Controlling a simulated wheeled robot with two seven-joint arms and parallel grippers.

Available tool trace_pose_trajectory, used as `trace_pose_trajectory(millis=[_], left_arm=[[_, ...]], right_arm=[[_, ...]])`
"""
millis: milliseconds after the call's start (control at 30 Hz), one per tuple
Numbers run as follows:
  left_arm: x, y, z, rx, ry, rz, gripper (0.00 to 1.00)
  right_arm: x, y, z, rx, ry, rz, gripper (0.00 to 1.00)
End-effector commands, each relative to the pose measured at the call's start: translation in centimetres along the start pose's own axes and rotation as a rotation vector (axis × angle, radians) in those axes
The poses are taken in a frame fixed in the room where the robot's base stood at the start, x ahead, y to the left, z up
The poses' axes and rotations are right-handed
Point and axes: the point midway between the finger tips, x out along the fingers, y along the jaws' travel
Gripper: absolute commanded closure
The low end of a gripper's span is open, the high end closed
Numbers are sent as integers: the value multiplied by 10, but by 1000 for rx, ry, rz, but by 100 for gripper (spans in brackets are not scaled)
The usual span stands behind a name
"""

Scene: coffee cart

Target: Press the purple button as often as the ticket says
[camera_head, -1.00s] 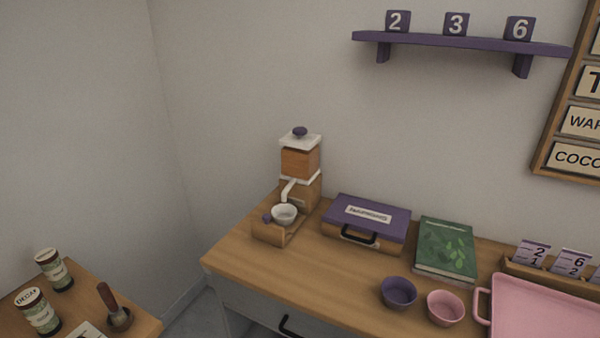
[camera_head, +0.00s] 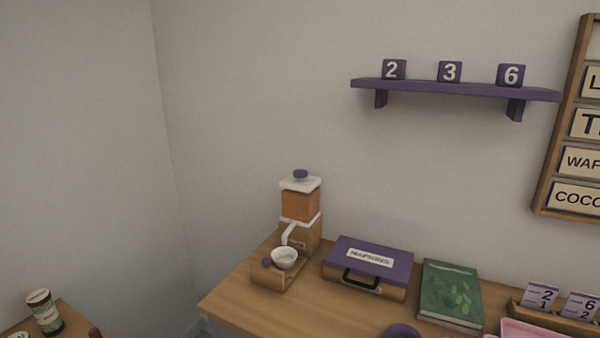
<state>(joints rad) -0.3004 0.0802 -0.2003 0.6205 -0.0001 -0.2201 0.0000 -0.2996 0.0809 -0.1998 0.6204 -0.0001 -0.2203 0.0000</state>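Neither of my grippers is in view. No thing here can be told for sure as the purple button. A wooden grinder (camera_head: 300,205) with a white lid has a purple knob (camera_head: 300,174) on top, and a small purple knob (camera_head: 266,262) shows low beside its white cup (camera_head: 284,258). Two purple and white cards stand in a wooden holder (camera_head: 553,319) at the lower right. One card (camera_head: 540,296) reads 2 over 1, the other (camera_head: 580,307) 6 over 2. I cannot tell which ticket the task means.
On the wooden counter (camera_head: 237,296) are a purple-lidded napkins box (camera_head: 366,265) and a green book (camera_head: 451,293). A purple bowl (camera_head: 403,331) and a pink tray (camera_head: 520,330) are cut off below. A purple shelf (camera_head: 455,90) holds blocks 2, 3, 6. A menu board (camera_head: 548,150) hangs right.

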Motion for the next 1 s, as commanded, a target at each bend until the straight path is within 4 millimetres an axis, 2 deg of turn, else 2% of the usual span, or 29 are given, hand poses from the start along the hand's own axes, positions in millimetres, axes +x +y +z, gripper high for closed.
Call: trace_pose_trajectory(millis=[33,200,233,1000], left_arm=[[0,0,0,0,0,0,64],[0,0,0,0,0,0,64],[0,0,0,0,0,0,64],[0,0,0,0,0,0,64]], right_arm=[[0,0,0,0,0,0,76],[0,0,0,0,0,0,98],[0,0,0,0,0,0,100],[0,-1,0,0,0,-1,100]])
